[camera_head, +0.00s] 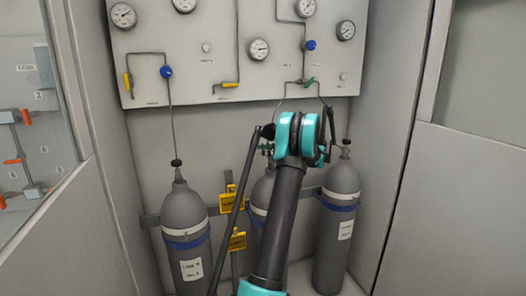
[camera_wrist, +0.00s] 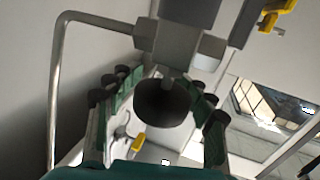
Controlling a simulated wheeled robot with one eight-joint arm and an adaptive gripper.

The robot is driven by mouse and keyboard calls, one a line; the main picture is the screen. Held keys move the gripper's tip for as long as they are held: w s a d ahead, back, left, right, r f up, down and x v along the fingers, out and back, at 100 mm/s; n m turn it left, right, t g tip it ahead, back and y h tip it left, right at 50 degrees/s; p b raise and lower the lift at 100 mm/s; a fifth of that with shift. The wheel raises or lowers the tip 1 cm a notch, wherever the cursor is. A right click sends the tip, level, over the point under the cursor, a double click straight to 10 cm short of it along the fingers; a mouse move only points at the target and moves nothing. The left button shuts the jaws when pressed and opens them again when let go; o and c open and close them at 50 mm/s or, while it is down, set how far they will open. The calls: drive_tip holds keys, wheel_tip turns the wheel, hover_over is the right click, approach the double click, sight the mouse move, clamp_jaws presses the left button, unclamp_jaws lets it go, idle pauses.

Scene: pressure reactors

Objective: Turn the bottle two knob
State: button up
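Three grey gas bottles stand along the back wall: a left one (camera_head: 185,235), a middle one (camera_head: 262,190) largely hidden behind my arm, and a right one (camera_head: 338,220). The middle bottle's top is mostly covered by my wrist. In the wrist view a dark round knob (camera_wrist: 163,103) sits under a grey valve block (camera_wrist: 172,45). My gripper (camera_wrist: 166,82) is open, with one finger on each side of this knob and gaps visible between. In the head view the fingers are largely hidden by my wrist, so I cannot tell their exact place there.
A panel (camera_head: 200,75) with gauges, blue knobs and yellow and green levers hangs above the bottles. Yellow tags (camera_head: 237,240) hang between the left and middle bottles. A bent metal pipe (camera_wrist: 57,70) runs close by in the wrist view. Walls close in both sides.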

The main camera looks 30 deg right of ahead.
drive_tip(key=shift+r, duration=0.1)
wheel_tip(320, 180, up, 10)
idle(0.7)
